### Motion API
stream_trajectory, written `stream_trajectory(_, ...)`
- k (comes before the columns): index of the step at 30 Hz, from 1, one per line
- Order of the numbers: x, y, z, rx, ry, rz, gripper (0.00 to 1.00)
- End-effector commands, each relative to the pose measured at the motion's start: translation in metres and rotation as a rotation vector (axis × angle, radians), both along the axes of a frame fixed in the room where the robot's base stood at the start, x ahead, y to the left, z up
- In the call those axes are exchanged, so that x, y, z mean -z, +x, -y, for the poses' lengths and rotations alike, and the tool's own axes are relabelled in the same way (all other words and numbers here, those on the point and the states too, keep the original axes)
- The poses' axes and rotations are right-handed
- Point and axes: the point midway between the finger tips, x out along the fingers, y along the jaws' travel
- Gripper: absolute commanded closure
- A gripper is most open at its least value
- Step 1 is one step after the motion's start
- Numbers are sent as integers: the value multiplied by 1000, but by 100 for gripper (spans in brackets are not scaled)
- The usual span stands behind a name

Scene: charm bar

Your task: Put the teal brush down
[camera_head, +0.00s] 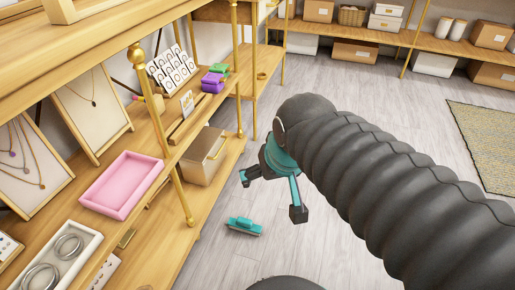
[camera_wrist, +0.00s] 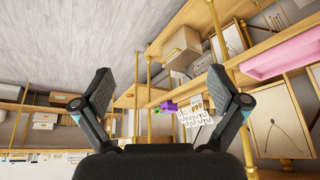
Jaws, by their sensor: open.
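The teal brush (camera_head: 244,226) lies on the grey wooden floor in the head view, close to the lower edge of the shelf unit. My gripper (camera_head: 271,196) is open, its two dark fingers spread wide, and nothing is between them. In the picture the brush is just below the fingers, apart from them. In the wrist view my gripper (camera_wrist: 160,82) is also open and empty. The brush does not show in the wrist view.
The wooden shelf unit on the left holds a pink tray (camera_head: 122,185), a purple block (camera_head: 212,83) and jewellery stands (camera_head: 92,98). Brass posts (camera_head: 160,130) edge it. A woven rug (camera_head: 485,140) lies at right. The floor between is clear.

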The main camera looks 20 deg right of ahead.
Motion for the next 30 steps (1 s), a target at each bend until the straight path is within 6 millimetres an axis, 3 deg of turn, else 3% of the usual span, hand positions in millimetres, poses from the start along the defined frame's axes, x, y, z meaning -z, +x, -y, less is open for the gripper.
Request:
stream_trajectory(3, -3, -20, 0, -22, -11, 24, 3)
stream_trajectory(7, -3, -29, 0, -35, -18, 32, 3)
stream_trajectory(30, -3, -30, 0, -36, -19, 33, 3)
